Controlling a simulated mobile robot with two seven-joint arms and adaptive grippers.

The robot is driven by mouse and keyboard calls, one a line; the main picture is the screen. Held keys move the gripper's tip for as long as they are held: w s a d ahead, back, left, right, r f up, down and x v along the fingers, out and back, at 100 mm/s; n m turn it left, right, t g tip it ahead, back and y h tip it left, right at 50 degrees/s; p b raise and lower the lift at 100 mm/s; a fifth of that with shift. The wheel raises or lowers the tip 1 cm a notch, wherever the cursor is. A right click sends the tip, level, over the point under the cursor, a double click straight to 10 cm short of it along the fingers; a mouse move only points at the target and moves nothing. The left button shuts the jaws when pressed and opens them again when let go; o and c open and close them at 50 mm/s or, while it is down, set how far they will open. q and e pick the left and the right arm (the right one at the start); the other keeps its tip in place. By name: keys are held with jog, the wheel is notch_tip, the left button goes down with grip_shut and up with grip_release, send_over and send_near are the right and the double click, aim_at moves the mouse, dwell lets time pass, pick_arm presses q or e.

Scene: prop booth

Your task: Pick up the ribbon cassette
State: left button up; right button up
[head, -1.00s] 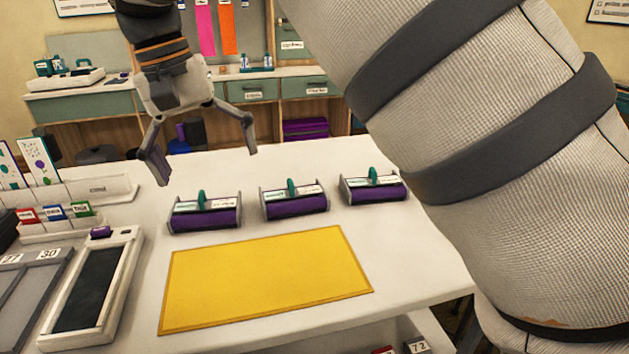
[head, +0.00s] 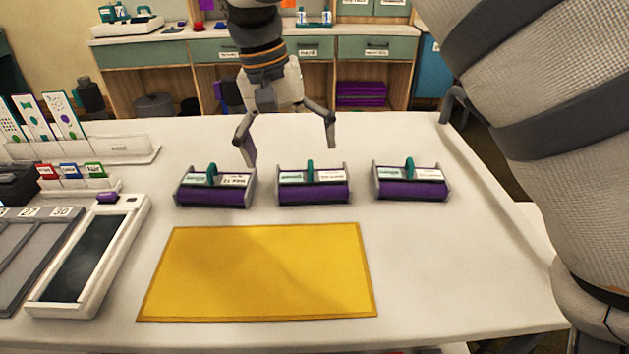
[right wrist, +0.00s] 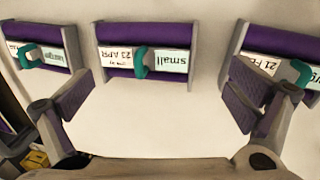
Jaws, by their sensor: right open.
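Three alike ribbon cassettes stand in a row on the white table: left (head: 212,197), middle (head: 314,192) and right (head: 412,189). Each has a purple roll, grey end plates, white labels and a teal handle. My right gripper (head: 289,150) is open and empty, behind the row between the left and middle cassettes. In the right wrist view its spread fingers (right wrist: 160,97) show with the middle cassette (right wrist: 145,66), labelled "small" and "23 APR", ahead between them, apart from both. The right finger overlaps another cassette in that view. My left gripper is out of view.
A yellow mat (head: 260,270) lies bare in front of the cassettes. A white framed dark panel (head: 85,258), grey trays (head: 30,262) and card holders (head: 75,183) fill the left side. The table's right part is clear up to a raised edge (head: 500,195).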

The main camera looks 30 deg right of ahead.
aim_at(300, 179)
jog(key=f, duration=0.4)
jog(key=shift+s+d+f, duration=0.25)
jog(key=shift+d, duration=0.15)
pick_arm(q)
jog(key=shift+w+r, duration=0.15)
pick_arm(e)
jog(key=c, duration=1.8)
